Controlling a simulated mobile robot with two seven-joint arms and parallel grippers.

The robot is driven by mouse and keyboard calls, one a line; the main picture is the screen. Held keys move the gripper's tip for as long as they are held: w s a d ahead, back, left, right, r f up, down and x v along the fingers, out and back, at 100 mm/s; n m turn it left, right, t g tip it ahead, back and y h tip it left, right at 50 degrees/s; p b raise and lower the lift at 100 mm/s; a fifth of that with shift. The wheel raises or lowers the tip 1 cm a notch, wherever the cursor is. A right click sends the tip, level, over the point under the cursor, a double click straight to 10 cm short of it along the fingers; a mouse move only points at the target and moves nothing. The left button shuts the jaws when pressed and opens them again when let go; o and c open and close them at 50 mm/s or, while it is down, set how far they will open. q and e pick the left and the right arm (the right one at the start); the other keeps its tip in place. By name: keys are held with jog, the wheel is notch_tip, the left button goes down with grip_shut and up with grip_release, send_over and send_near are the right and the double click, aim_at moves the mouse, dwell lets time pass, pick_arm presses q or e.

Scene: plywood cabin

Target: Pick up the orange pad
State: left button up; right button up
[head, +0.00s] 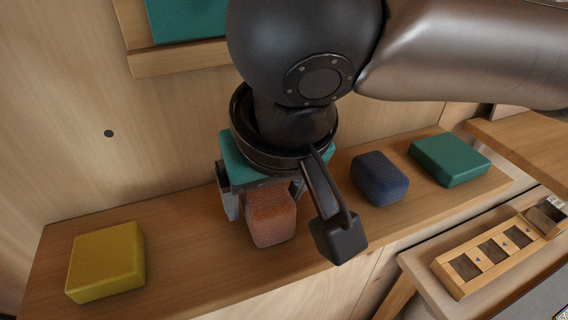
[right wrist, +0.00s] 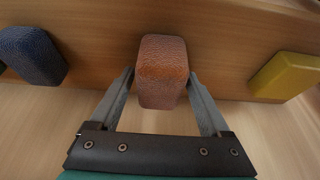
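The orange pad (head: 271,217) is a rounded, textured block on the wooden shelf, under my right gripper. It shows in the middle of the right wrist view (right wrist: 162,72). My right gripper (head: 262,202) is open, with its fingers on either side of the pad. In the right wrist view the fingertips (right wrist: 160,78) are close to the pad's two sides. A gap shows between the left finger and the pad in the head view. My left gripper is not in view.
A yellow pad (head: 106,262) lies to the left on the shelf (head: 190,250). A navy pad (head: 380,178) and a green pad (head: 450,159) lie to the right. A plywood wall stands behind. A wooden tray with compartments (head: 463,267) is at the lower right.

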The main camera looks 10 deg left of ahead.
jog(key=c, duration=1.1)
jog(key=shift+r, duration=0.1)
notch_tip(320, 180, up, 10)
jog(key=shift+f, duration=0.1)
